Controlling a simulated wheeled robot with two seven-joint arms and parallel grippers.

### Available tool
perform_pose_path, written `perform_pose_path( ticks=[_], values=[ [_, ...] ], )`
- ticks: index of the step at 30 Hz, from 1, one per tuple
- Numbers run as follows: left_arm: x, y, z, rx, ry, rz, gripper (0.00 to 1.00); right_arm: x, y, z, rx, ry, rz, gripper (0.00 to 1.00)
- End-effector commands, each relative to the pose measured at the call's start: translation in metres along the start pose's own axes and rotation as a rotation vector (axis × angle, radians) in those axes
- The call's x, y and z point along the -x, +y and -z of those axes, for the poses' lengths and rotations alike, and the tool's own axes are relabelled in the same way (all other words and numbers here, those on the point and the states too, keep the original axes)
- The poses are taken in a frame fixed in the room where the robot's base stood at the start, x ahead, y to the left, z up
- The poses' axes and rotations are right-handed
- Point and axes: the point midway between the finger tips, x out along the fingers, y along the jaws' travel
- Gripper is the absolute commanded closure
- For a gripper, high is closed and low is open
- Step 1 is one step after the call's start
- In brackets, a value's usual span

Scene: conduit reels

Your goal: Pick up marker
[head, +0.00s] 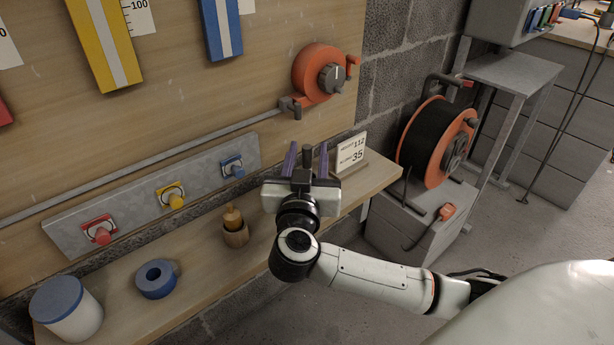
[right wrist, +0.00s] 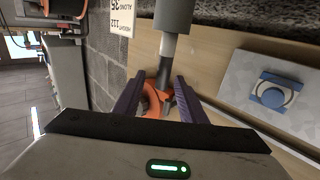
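The marker (right wrist: 173,20) shows in the right wrist view as a grey cylinder with a white band and a thinner dark end. It comes down from the top edge towards the gap between my fingers. In the head view its dark upper part (head: 307,154) seems to show between the fingers, with its lower part hidden by my gripper. My right gripper (head: 307,153) is open, its two purple fingers apart on either side of the marker line. I see no finger touching the marker. My left gripper is not in view.
An orange reel (head: 316,72) and a metal plate with knobs (head: 135,208) are on the board. A cable reel (head: 435,140) stands right.

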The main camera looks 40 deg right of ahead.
Motion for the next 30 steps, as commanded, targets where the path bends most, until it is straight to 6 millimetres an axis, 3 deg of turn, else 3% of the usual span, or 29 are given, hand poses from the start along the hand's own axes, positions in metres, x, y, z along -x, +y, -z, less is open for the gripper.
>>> perform_pose_path(
  ticks=[8, 12, 20, 27, 30],
  values=[
    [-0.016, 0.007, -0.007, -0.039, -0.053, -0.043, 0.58, -0.035, -0.003, -0.006, -0.002, 0.005, -0.002, 0.62],
    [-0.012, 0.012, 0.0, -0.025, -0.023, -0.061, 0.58, -0.05, -0.002, -0.004, -0.001, 0.002, -0.001, 0.62],
    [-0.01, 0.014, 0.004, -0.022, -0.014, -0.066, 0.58, -0.054, -0.003, -0.002, -0.001, 0.0, 0.001, 0.62],
    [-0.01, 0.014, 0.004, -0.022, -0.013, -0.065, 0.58, -0.053, -0.003, -0.002, -0.001, 0.0, 0.001, 0.99],
    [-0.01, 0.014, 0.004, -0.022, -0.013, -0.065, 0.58, -0.053, -0.003, -0.002, -0.001, 0.0, 0.001, 1.0]
  ],
)
